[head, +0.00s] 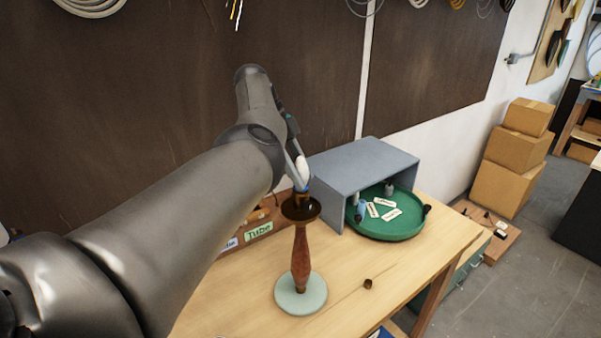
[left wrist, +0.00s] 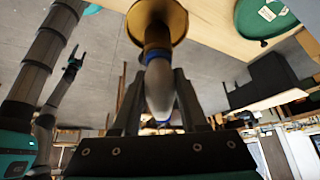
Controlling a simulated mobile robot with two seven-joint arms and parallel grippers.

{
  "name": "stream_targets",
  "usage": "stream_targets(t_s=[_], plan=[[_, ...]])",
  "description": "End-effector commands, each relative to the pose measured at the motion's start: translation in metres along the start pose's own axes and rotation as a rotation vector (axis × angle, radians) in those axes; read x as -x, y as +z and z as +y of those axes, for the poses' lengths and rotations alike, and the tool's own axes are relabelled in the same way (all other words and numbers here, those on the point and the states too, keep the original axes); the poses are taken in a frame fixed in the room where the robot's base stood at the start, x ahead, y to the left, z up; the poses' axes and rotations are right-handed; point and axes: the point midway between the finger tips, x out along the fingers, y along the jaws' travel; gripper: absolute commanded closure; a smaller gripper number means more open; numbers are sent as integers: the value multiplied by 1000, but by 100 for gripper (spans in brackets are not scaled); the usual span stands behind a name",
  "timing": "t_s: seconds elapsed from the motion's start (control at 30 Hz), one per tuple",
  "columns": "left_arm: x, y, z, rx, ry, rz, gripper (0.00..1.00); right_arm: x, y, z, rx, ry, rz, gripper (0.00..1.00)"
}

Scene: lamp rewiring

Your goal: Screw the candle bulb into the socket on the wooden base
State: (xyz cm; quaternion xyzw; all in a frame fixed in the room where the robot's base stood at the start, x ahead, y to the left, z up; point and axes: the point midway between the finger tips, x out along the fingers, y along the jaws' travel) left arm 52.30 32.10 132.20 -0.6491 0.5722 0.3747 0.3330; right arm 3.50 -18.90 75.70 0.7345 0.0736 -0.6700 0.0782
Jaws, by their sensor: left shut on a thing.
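The wooden lamp base (head: 301,262) stands upright on a pale green round foot on the bench. A dark brass cup with the socket (head: 301,208) tops it. My left gripper (head: 299,178) is shut on the white candle bulb (head: 303,168), right above the cup. In the left wrist view the bulb (left wrist: 159,92) sits between the fingers, its end towards the brass cup (left wrist: 157,16). The bulb's base meets the socket area there; whether the threads are engaged is hidden. My right gripper (left wrist: 74,58) hangs far off in the left wrist view, its fingers apart and empty.
A grey hood (head: 362,165) stands behind, over a green turntable (head: 392,229) with tags and small parts. A labelled wooden bin (head: 262,228) is behind the lamp. A small brown cap (head: 367,284) lies on the bench (head: 400,290). The bench front is mostly clear.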

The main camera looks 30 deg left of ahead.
Motion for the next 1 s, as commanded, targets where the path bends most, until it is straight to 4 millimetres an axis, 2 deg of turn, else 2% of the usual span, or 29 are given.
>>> stream_targets(t_s=[0.3, 0.6, 0.63, 0.9, 1.0], plan=[[0, 1, 0, -96, 57, -2, 100, 0, 0, 0, 0, 0, 0, 21], [-1, 1, 1, -102, 62, 0, 100, 0, 0, 0, 0, 0, 0, 21], [-1, 1, 1, -102, 62, 0, 54, 0, 0, 0, 0, 0, 0, 21], [-1, 0, 0, -101, 61, 0, 24, 0, 0, 0, 0, 0, 0, 21], [-1, 0, 0, -102, 61, 0, 23, 0, 0, 0, 0, 0, 0, 21]])
